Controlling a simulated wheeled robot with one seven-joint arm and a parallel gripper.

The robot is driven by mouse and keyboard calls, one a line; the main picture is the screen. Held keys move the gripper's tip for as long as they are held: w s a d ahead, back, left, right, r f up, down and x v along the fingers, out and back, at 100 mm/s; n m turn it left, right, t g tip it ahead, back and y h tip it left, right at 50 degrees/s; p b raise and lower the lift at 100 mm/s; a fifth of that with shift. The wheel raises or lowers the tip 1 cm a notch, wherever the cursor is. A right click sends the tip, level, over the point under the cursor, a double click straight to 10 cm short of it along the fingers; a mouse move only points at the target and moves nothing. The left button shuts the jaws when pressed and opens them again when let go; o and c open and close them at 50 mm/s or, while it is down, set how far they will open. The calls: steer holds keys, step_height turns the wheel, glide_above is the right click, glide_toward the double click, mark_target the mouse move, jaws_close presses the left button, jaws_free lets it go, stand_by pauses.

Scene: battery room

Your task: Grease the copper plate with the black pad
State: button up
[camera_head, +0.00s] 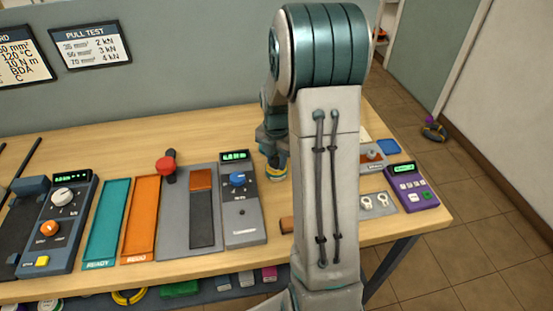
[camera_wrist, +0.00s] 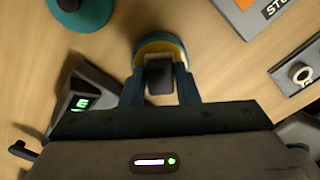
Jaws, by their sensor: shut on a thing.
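My gripper (camera_wrist: 158,92) is shut on the black pad (camera_wrist: 159,77), which shows between its two fingers in the wrist view. Just beyond the pad is a round tin (camera_wrist: 147,46) with a yellow inside; the pad is over or in it, and I cannot tell if they touch. In the head view my gripper (camera_head: 273,152) is low over the table, close above the yellow tin (camera_head: 276,173), and my arm hides part of it. A copper-coloured plate (camera_head: 202,179) lies at the top of a dark strip on a grey board, left of my gripper.
A grey meter with a blue knob (camera_head: 242,205) stands between the grey board and my arm. A red-knobbed lever (camera_head: 167,165), an orange tray (camera_head: 141,217) and a teal tray (camera_head: 107,220) are further left. A purple device (camera_head: 411,188) stands right.

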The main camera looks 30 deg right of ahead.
mark_target(276, 160)
steer(key=shift+f, duration=0.1)
stand_by(0.3)
steer(key=shift+r+p, duration=2.5)
steer(key=shift+r, duration=1.05)
